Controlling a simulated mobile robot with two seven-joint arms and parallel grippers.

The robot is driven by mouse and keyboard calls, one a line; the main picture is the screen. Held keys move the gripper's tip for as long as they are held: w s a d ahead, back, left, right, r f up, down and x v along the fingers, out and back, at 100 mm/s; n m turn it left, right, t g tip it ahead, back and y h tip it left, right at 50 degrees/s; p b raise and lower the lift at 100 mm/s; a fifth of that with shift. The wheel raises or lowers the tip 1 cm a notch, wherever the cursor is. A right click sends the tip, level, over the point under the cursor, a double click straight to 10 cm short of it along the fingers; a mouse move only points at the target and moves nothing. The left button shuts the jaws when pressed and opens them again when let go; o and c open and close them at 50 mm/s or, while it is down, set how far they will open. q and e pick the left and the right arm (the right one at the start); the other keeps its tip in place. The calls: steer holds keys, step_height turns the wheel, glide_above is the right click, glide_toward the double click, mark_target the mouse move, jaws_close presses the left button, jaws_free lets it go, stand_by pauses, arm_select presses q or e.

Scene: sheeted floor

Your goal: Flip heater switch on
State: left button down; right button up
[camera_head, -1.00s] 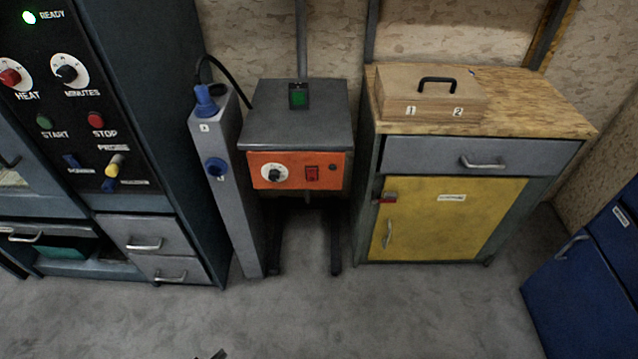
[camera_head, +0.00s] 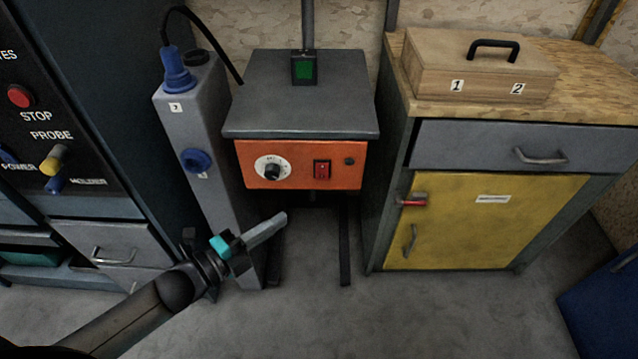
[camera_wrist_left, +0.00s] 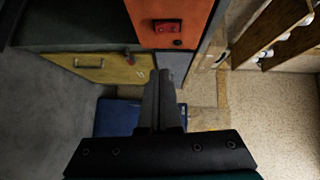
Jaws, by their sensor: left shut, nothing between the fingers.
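The heater is a grey-topped unit (camera_head: 300,95) with an orange front panel (camera_head: 300,178). A red rocker switch (camera_head: 322,170) sits on the panel, right of a black knob on a white dial (camera_head: 271,169). In the left wrist view the red switch (camera_wrist_left: 167,26) shows at the top, ahead of the fingers. My left gripper (camera_head: 283,217) is shut and empty, in front of and below the panel, apart from the switch. Its fingers also show together in the left wrist view (camera_wrist_left: 160,78). My right gripper is not in view.
A grey post (camera_head: 190,110) with blue plugs stands left of the heater. A dark control cabinet (camera_head: 110,215) is at the far left. A yellow-door cabinet (camera_head: 470,230) with a numbered wooden box (camera_head: 480,70) on top stands right. Floor in front is clear.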

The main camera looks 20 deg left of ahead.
arm_select(q)
steer(key=shift+r, duration=0.1)
steer(key=shift+d, duration=0.1)
steer(key=b, duration=0.4)
glide_toward(326, 178)
steer(key=w+d, duration=0.3)
steer(key=d, duration=0.1)
steer(key=shift+w+a+f+b, duration=0.15)
steer(key=shift+w+a+b, duration=0.15)
steer(key=shift+w, duration=0.25)
steer(key=shift+w+a+f+b, duration=0.1)
steer(key=shift+w+a+b, duration=0.15)
steer(key=shift+w, duration=0.25)
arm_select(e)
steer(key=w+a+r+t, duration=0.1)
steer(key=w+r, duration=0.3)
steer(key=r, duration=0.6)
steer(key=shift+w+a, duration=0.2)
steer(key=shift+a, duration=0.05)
